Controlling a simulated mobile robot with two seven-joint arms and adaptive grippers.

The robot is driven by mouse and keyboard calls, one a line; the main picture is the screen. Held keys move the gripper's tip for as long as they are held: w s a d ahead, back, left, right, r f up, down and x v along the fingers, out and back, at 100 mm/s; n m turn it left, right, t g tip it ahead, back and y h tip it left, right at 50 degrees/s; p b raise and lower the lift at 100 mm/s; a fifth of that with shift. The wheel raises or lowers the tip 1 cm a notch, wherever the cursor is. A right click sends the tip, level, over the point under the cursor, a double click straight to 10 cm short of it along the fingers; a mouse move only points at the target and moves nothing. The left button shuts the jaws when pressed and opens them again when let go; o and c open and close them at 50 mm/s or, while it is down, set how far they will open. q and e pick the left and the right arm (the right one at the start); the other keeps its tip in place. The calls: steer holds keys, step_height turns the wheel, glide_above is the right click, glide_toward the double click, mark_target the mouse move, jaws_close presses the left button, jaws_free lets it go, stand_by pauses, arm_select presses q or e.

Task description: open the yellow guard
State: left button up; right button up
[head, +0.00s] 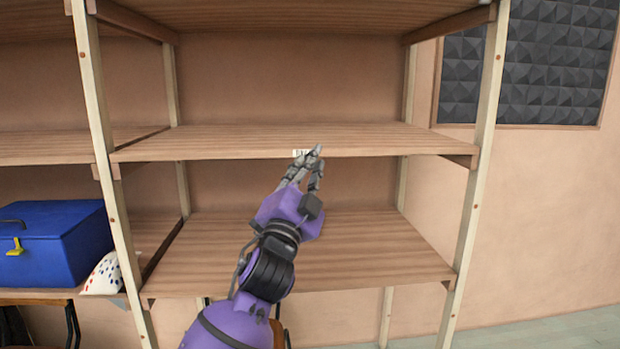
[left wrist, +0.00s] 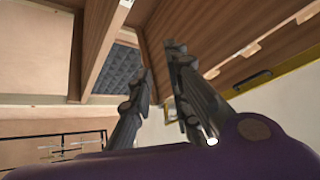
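My left gripper (head: 313,160) is raised in front of the front edge of the middle shelf, close to a small white label with dark marks (head: 299,153). The left wrist view shows its two fingers (left wrist: 162,62) apart with nothing between them. A small yellow-edged piece (left wrist: 170,108) shows behind the fingers in that view, partly hidden; I cannot tell whether it is the yellow guard. No yellow guard can be made out on the shelf in the head view. My right gripper is in neither view.
The wooden shelf unit's middle board (head: 230,142) and lower board (head: 380,262) look bare. A blue box (head: 75,235) with a yellow latch (head: 15,246) stands at left beside a white spotted thing (head: 103,275). Dark foam panels (head: 535,65) hang on the right wall.

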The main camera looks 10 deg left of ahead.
arm_select(q)
steer(key=shift+f, duration=1.1)
